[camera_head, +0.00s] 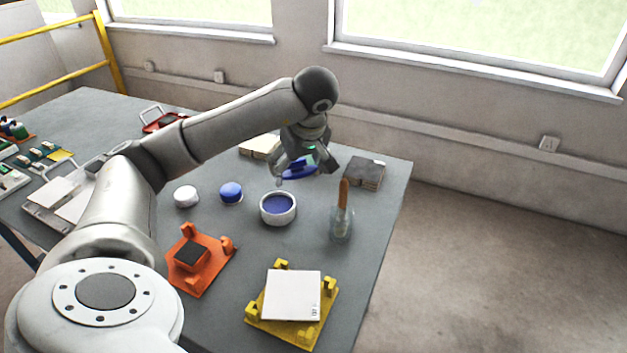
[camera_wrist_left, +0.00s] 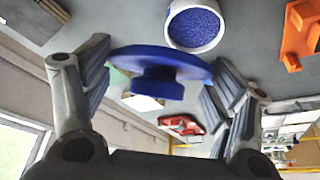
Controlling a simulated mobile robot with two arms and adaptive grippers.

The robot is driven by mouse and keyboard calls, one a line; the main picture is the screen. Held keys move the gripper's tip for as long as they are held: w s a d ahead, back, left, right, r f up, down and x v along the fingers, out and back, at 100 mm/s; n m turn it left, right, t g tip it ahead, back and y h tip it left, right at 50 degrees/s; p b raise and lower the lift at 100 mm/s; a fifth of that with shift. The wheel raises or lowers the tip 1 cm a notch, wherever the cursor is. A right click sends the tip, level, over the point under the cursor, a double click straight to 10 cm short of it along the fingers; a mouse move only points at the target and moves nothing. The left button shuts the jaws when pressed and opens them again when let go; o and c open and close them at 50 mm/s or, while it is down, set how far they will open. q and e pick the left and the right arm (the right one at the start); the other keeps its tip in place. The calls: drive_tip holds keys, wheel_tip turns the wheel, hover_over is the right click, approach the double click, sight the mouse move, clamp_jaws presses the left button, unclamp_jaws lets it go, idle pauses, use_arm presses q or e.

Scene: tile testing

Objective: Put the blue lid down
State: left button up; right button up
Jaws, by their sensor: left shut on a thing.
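The blue lid (camera_head: 299,171) is held in my left gripper (camera_head: 308,167) above the far right part of the table. In the left wrist view the lid (camera_wrist_left: 160,68) is a round disc with a knob, between the two fingers of the left gripper (camera_wrist_left: 155,90). A white round container (camera_head: 278,209) with blue contents stands open on the table, nearer than the lid and a little left of it. The container (camera_wrist_left: 194,26) also shows beyond the lid in the left wrist view. My right gripper is not in view.
Near the container are a blue-topped round jar (camera_head: 231,192), a white round piece (camera_head: 187,195) and a glass with a wooden-handled tool (camera_head: 342,222). A grey block stack (camera_head: 364,174) stands near the right edge. Orange (camera_head: 211,272) and yellow (camera_head: 318,331) fixtures lie in front.

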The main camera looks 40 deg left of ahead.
sight(305, 163)
use_arm(q)
drive_tip(key=w, duration=0.1)
drive_tip(key=w+f, duration=0.1)
drive_tip(key=w+a, duration=0.1)
drive_tip(key=shift+w+f+p, duration=0.2)
drive_tip(key=shift+f+p, duration=0.05)
drive_tip(key=shift+p, duration=0.1)
drive_tip(key=w+f, duration=0.1)
drive_tip(key=f, duration=0.1)
drive_tip(key=w+a+f, duration=0.1)
drive_tip(key=w+f, duration=0.1)
drive_tip(key=w+a+f, duration=0.1)
drive_tip(key=shift+w+f+p, duration=0.4)
drive_tip(key=shift+w+f, duration=0.1)
drive_tip(key=shift+f, duration=0.05)
wheel_tip(305, 163, down, 3)
drive_tip(key=shift+r+p, duration=0.1)
drive_tip(key=shift+p, duration=0.5)
drive_tip(key=shift+a+f, duration=0.1)
drive_tip(key=shift+f, duration=0.15)
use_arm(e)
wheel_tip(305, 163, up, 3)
